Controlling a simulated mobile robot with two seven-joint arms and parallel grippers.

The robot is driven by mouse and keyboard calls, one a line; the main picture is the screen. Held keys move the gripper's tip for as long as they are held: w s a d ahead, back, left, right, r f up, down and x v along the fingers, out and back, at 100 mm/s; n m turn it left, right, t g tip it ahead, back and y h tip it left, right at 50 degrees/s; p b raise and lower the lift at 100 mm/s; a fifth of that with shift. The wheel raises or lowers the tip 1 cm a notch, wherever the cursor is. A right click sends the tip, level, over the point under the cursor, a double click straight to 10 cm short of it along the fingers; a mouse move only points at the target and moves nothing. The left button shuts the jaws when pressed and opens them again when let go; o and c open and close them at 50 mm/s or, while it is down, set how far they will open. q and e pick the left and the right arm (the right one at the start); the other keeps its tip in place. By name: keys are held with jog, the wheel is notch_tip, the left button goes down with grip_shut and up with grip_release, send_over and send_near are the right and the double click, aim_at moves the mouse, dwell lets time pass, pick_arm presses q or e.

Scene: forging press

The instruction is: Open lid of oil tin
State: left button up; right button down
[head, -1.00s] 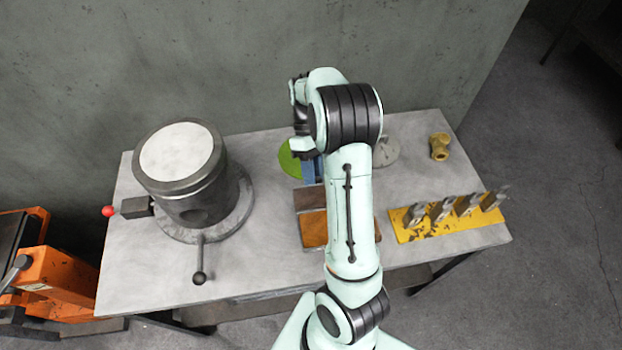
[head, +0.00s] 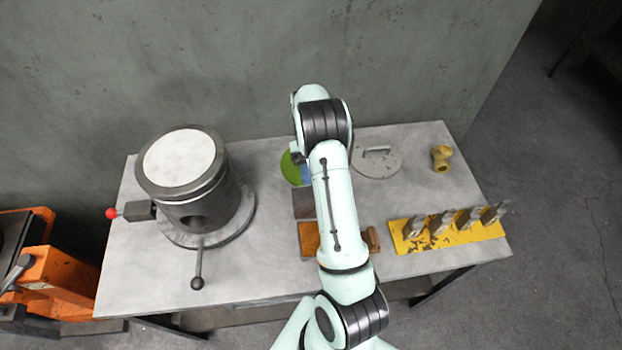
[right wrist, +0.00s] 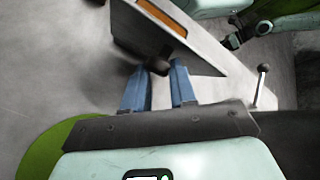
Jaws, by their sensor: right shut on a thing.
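A low rectangular piece, seemingly the oil tin (head: 308,240), has a dark grey far part (head: 304,204) and an orange-brown near part; my arm covers its middle. In the right wrist view, its grey face with an orange strip (right wrist: 165,15) rises just beyond my fingers. My right gripper (right wrist: 161,84) is shut on a small dark knob or handle (right wrist: 160,64) beside that face. How the knob joins the tin is unclear. In the head view, my arm mostly hides the right gripper, with a little blue (head: 306,172) showing. My left gripper is not in view.
A green disc (head: 290,168) lies close to my right gripper. A grey round plate with a handle (head: 376,163) lies right of my arm. A large dark cylinder (head: 199,188) stands left, a yellow rack (head: 450,238) and brass fitting (head: 441,158) right. A wall stands behind.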

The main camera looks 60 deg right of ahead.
jog(key=c, duration=0.9)
grip_release()
jog(key=shift+s+d+f, duration=0.25)
jog(key=shift+s+f, duration=0.15)
jog(key=shift+s, duration=0.1)
jog(key=shift+d, duration=0.15)
jog(key=shift+a+r, duration=0.2)
jog(key=shift+r, duration=0.05)
